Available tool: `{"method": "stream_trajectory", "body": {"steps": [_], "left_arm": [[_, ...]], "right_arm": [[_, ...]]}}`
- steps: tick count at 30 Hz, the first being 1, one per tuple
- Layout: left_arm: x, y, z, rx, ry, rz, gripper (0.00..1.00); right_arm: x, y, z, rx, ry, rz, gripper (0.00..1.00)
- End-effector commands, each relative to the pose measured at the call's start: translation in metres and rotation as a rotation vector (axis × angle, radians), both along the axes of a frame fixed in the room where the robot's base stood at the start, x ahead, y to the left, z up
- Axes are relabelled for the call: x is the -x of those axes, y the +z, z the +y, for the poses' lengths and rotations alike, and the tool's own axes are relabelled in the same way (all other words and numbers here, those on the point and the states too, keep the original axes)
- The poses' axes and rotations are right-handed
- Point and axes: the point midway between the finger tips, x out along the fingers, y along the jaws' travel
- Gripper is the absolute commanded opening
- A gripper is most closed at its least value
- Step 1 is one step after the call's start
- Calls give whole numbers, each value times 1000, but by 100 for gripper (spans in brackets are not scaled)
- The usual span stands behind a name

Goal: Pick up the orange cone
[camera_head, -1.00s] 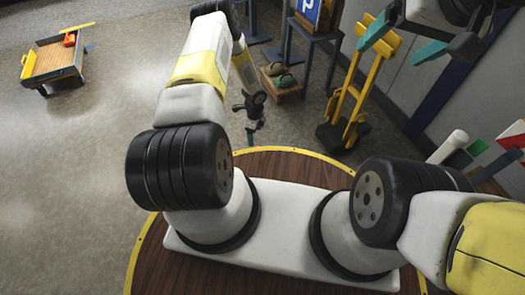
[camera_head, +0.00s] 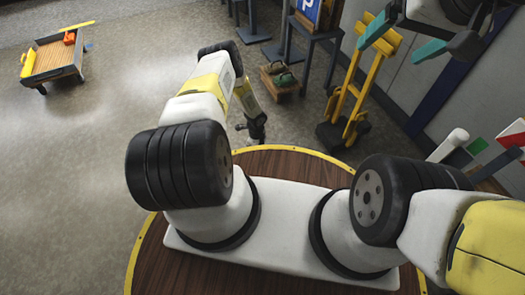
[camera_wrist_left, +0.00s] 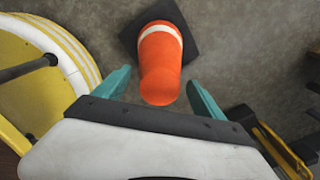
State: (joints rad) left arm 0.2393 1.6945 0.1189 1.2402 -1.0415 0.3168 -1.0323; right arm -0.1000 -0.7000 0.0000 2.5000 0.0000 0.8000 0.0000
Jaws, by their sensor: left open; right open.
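The orange cone (camera_wrist_left: 160,65), with a white band and a dark square base, shows in the left wrist view on the grey floor. Its rounded orange end points toward my left gripper (camera_wrist_left: 160,92). The teal fingers of that gripper are open, one on each side of this end, with gaps visible. I cannot make out the cone in the head view, nor the left fingers there. My right gripper (camera_head: 404,40) is open and empty, raised at the upper right of the head view.
A round yellow and white thing (camera_wrist_left: 35,65) lies left of the cone. In the head view, a wooden cart (camera_head: 55,60) stands far left on open floor. A yellow hand truck (camera_head: 350,95), a low wooden crate (camera_head: 285,80) and a dark stool (camera_head: 312,32) stand at the back.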

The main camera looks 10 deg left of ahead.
Motion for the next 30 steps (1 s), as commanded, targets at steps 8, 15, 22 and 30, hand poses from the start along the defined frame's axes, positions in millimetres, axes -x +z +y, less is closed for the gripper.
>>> {"method": "stream_trajectory", "body": {"steps": [8,15,22,30], "left_arm": [[0,0,0,0,0,0,37],[0,0,0,0,0,0,0],[-2,2,0,-1,0,-2,0],[-4,8,-3,0,1,-3,0]], "right_arm": [[0,0,0,0,0,0,87],[0,0,0,0,0,0,87],[0,0,0,0,0,0,87],[0,0,0,0,0,0,87]]}}
